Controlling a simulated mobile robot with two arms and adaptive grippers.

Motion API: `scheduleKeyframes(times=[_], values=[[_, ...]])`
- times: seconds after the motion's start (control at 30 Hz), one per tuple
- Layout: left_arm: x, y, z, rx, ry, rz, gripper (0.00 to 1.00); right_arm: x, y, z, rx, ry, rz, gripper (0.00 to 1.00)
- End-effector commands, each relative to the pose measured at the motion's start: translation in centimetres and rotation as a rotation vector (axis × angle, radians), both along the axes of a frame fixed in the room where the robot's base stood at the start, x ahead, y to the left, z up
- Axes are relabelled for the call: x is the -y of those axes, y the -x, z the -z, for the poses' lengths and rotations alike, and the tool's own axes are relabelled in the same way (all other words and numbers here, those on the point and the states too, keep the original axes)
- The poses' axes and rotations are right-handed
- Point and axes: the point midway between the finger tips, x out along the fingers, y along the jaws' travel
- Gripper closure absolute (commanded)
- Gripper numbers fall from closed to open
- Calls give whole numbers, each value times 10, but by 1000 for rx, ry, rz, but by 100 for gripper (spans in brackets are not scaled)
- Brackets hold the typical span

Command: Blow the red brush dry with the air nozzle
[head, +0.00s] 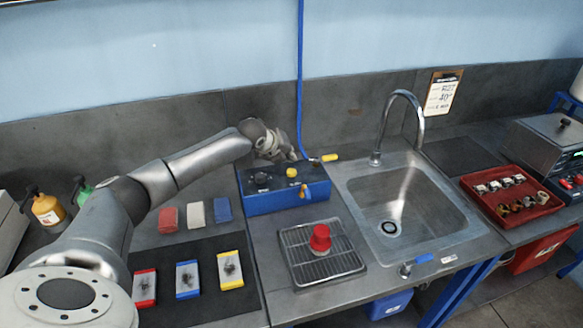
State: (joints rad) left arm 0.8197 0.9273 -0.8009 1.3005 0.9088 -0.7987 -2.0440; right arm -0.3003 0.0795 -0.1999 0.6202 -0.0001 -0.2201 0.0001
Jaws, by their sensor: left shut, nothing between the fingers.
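The red brush (320,239) stands on the metal drain grate (302,271) left of the sink. The air nozzle (324,158), with a yellow end, hangs at the bottom of a blue hose (300,75) above the back of a blue box. My left gripper (290,155) is just left of the nozzle, over the box's back edge. It is shut with nothing in it, and I cannot tell whether it touches the hose. My right gripper is not in view.
The blue box (285,203) with knobs is below my left gripper. A sink (437,236) with a tall tap is right of the grate. A red tray (470,180) of small parts lies farther right. Coloured blocks and cards lie on the left.

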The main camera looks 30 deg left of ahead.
Motion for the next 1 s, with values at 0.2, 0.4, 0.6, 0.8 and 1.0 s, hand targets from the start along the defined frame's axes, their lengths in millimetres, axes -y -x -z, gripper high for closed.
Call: scheduleKeyframes(times=[0.2,0.4,0.6,0.8,1.0], values=[[0,0,-28,0,0,0,100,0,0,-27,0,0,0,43],[0,0,-32,0,0,0,100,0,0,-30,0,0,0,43],[0,0,-31,0,0,0,100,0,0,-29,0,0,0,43],[0,0,-31,0,0,0,100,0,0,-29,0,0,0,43],[0,0,-31,0,0,0,100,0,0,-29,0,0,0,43]])
